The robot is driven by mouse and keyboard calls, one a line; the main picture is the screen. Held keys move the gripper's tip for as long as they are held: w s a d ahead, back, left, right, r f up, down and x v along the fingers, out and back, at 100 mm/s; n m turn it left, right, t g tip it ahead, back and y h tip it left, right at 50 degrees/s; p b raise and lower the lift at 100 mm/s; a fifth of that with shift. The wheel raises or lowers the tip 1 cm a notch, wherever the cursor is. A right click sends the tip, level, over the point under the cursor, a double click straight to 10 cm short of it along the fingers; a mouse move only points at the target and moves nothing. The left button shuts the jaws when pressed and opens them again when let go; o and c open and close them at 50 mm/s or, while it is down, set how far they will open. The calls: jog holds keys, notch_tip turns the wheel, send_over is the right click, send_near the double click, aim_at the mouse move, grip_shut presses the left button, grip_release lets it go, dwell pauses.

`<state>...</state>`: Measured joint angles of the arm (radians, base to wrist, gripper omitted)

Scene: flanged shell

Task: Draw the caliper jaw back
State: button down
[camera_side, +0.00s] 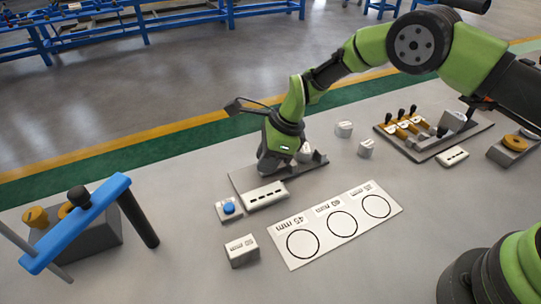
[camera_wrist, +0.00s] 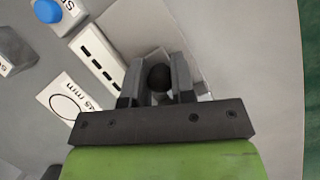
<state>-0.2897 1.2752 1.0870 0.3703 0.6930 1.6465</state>
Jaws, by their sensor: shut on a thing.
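The caliper (camera_side: 242,180) appears as a dark flat base lying on the table in the side view, with a white readout block (camera_side: 265,196) at its front edge. My gripper (camera_side: 272,164) is down over this base. In the wrist view my gripper (camera_wrist: 156,84) is shut on a round black knob (camera_wrist: 159,77), which seems to belong to the caliper jaw. The jaw itself is mostly hidden by my fingers. A pale block (camera_side: 304,154) sits close to the right of my gripper. The readout (camera_wrist: 100,55) also shows in the wrist view, left of the fingers.
A blue button (camera_side: 229,208) is on a small plate beside the caliper. A white card (camera_side: 335,222) with three circles lies in front. Loose blocks (camera_side: 241,250) (camera_side: 344,129) stand around. A blue-barred frame (camera_side: 80,220) is at left, a lever fixture (camera_side: 435,138) at right.

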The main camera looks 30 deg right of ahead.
jog(key=c, duration=1)
grip_release()
jog(key=shift+a, duration=0.2)
jog(key=shift+o, duration=0.2)
jog(key=shift+r, duration=0.1)
jog(key=v, duration=1)
jog(key=s+d+r+n+t, duration=0.1)
jog(key=s+d+r+n, duration=0.25)
jog(key=r, duration=0.45)
jog(key=s+d+r+n+t, duration=0.1)
jog(key=s+d+r+n, duration=0.3)
jog(key=r, duration=0.5)
jog(key=s+d+r+n+t+h, duration=0.1)
jog(key=s+d+n, duration=0.1)
jog(key=s+n, duration=0.3)
jog(key=s+d+r+n+t+h, duration=0.1)
jog(key=s+n, duration=0.5)
jog(key=s, duration=0.7)
jog(key=shift+s+d+r+t, duration=0.25)
jog(key=shift+s+d+t, duration=0.1)
jog(key=shift+d+t, duration=0.35)
